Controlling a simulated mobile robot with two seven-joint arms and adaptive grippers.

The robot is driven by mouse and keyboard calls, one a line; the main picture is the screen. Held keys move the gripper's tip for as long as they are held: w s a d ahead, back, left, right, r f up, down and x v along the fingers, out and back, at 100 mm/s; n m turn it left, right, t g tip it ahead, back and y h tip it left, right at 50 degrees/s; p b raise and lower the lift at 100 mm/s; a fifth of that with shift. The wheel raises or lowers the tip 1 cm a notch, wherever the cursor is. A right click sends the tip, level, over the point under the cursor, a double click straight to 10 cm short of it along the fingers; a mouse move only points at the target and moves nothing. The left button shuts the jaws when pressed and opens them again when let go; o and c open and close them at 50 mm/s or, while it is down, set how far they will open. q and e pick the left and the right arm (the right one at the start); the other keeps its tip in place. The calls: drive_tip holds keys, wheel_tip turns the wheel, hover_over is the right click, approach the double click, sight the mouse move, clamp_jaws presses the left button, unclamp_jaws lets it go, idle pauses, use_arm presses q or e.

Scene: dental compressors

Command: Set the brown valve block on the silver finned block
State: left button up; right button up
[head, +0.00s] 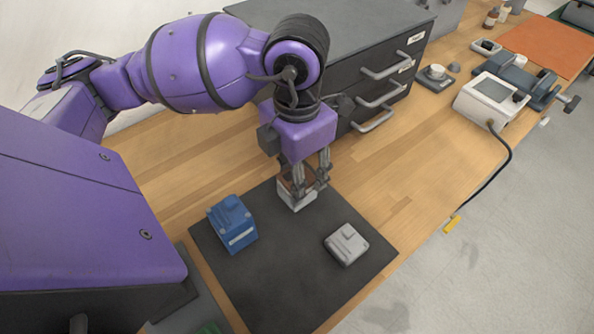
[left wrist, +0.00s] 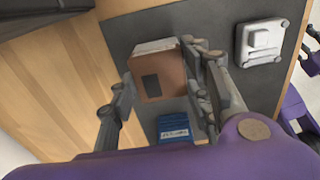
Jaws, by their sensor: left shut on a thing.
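My left gripper (head: 308,186) comes down over the dark mat, and its fingers are shut on the brown valve block (left wrist: 160,77). In the head view the fingers hide much of this block. A pale silver block (head: 297,202) shows directly below the brown one; its pale edge (left wrist: 155,46) also shows past the brown block in the left wrist view. I cannot tell whether this is the finned block, or whether the two touch. A separate light grey block (head: 347,244) with a raised top lies on the mat to the right; it also shows in the wrist view (left wrist: 262,42).
A blue block (head: 232,224) stands on the dark mat (head: 275,285), left of the gripper. A drawer cabinet (head: 375,80) stands behind. A white device (head: 490,98) with a cable sits at the right. The mat's front part is clear.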

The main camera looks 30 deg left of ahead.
idle(0.4)
use_arm(q)
drive_tip(key=o, duration=1.2)
drive_tip(key=shift+c, duration=0.2)
drive_tip(key=shift+o, duration=1.3)
drive_tip(key=shift+o, duration=0.2)
drive_tip(key=o, duration=0.3)
drive_tip(key=shift+o, duration=0.2)
drive_tip(key=shift+r, duration=0.1)
